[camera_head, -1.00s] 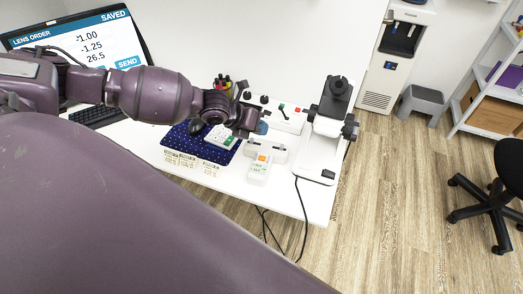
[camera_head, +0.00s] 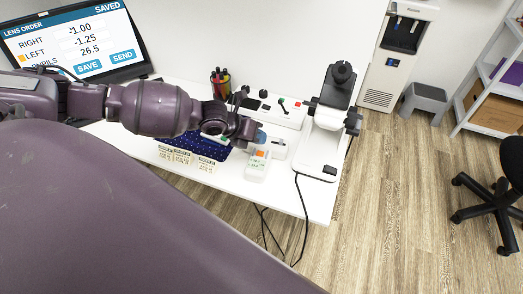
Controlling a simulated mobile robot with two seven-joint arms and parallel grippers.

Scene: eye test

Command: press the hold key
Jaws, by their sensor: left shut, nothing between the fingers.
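A small white handheld device (camera_head: 257,168) with an orange patch (camera_head: 260,154) and green markings lies near the front edge of the white table. No label reading hold can be made out. My left gripper (camera_head: 256,137) is shut and empty, just above and behind this device in the picture. I cannot tell whether it touches anything. A second white device with green marks (camera_head: 221,139) lies on the dark blue mat, mostly hidden by my left arm. My right gripper is out of view.
A laptop (camera_head: 82,45) with a lens order screen stands at the left. A black and white instrument (camera_head: 317,152) stands right of the device. A white box with coloured knobs (camera_head: 283,111) and a pen cup (camera_head: 220,86) are behind. Paper cards (camera_head: 206,164) lie at the mat's front.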

